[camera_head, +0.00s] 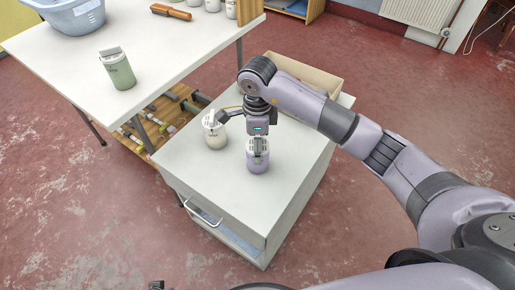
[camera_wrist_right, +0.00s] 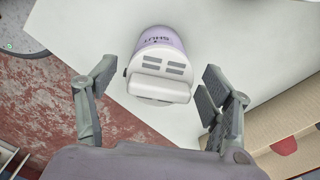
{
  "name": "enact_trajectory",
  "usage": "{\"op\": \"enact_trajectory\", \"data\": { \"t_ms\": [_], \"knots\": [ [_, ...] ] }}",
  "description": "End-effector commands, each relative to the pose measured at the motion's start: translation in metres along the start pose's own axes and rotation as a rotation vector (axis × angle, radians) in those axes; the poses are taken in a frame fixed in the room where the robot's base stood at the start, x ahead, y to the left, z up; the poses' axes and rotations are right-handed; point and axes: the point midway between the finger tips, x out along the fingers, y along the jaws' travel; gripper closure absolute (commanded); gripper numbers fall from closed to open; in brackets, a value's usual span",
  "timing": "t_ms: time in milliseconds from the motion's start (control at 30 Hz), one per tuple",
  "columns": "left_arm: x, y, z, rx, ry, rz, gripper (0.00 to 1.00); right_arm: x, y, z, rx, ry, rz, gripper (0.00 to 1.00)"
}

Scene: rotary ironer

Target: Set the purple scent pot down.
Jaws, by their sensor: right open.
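The purple scent pot (camera_head: 258,160) stands upright on the white top of the cabinet (camera_head: 228,185), near its front. Its pale lid and dark lettering show in the right wrist view (camera_wrist_right: 160,50). My right gripper (camera_head: 258,134) is just above and behind the pot in the head view. In the right wrist view its two fingers (camera_wrist_right: 157,84) are spread wide, one on each side of the pot's lid, with gaps between. The gripper is open and holds nothing. My left gripper does not show.
A white pot (camera_head: 214,135) stands close left of the purple one. A cardboard-coloured box (camera_head: 310,75) sits at the cabinet's back. A white table (camera_head: 160,50) at the left bears a green pot (camera_head: 118,72), a blue basin (camera_head: 75,16) and a brush (camera_head: 171,12). The cabinet's front right is clear.

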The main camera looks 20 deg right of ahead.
Motion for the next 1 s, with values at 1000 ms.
{"op": "enact_trajectory", "data": {
  "t_ms": [1000],
  "knots": [
    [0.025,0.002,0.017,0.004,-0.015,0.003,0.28,-0.088,0.000,0.000,0.000,0.001,0.000,0.26]
  ]
}}
